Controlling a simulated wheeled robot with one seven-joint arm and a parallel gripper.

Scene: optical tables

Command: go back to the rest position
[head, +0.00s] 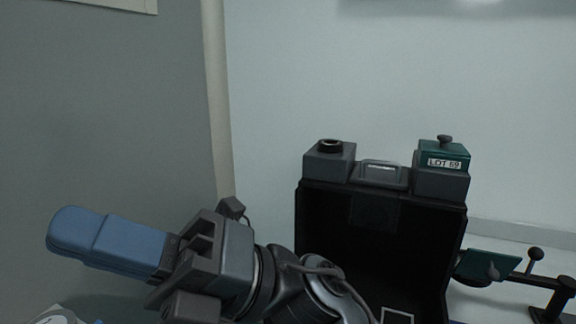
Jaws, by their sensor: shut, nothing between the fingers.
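My gripper (72,235) is at the lower left of the head view, with its blue fingers pointing left. The fingers are closed together, with nothing seen held between them. The dark grey wrist and arm links run from it toward the bottom middle of the view. The gripper is in front of the grey wall panel and well to the left of the black open structure (333,230).
On top of the black structure are a grey block with a round dark opening (328,164) and a teal knobbed box labelled "LOT 69" (443,152). At the right, a teal plate (489,266) is beside a black rod fixture (548,285). A pale object (58,316) shows at lower left.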

